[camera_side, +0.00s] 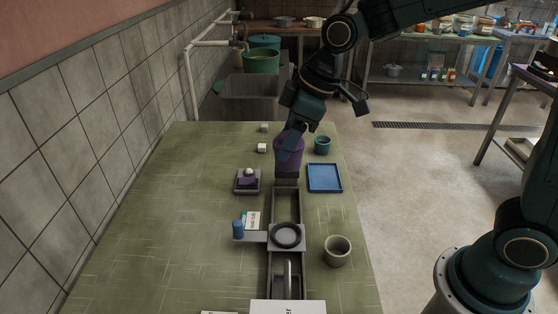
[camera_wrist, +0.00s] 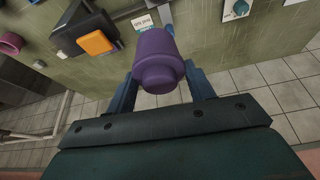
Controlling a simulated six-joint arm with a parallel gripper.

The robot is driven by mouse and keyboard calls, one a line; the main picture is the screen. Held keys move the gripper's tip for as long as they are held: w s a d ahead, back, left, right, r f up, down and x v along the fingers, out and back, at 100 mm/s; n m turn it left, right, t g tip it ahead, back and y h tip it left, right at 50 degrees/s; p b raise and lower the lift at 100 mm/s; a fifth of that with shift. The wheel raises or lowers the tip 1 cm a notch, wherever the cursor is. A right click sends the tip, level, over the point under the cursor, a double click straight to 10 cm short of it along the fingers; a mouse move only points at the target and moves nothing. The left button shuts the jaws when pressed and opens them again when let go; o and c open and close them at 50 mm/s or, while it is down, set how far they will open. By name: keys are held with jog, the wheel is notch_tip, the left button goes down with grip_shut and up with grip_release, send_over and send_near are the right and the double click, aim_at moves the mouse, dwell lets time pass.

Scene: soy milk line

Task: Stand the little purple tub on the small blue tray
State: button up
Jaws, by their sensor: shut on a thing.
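The little purple tub (camera_side: 287,158) is in my gripper (camera_side: 290,143), over the far end of the line in the side view. In the wrist view the tub (camera_wrist: 158,62) sits between the two fingers of my gripper (camera_wrist: 160,84), which are shut on it. Its exact height above the table is hard to tell. The small blue tray (camera_side: 324,178) lies flat and empty on the table, to the right of the tub and a little nearer the side camera. The tub is apart from the tray.
A grey line with a round ring (camera_side: 286,235) runs down the table's middle. A beige cup (camera_side: 337,251) stands at front right. A grey holder (camera_side: 248,187) is left of the line. The table's left side is clear.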

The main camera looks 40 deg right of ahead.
jog(key=w+d+f, duration=0.1)
jog(key=w+d, duration=0.6)
jog(key=d, duration=0.5)
jog(key=n, duration=0.1)
send_over(324, 177)
jog(key=f, duration=0.2)
notch_tip(324, 177, down, 20)
jog(key=shift+r, duration=0.1)
dwell(0.4)
jog(key=o, duration=1)
jog(key=shift+f, duration=0.2)
jog(key=shift+r, duration=0.15)
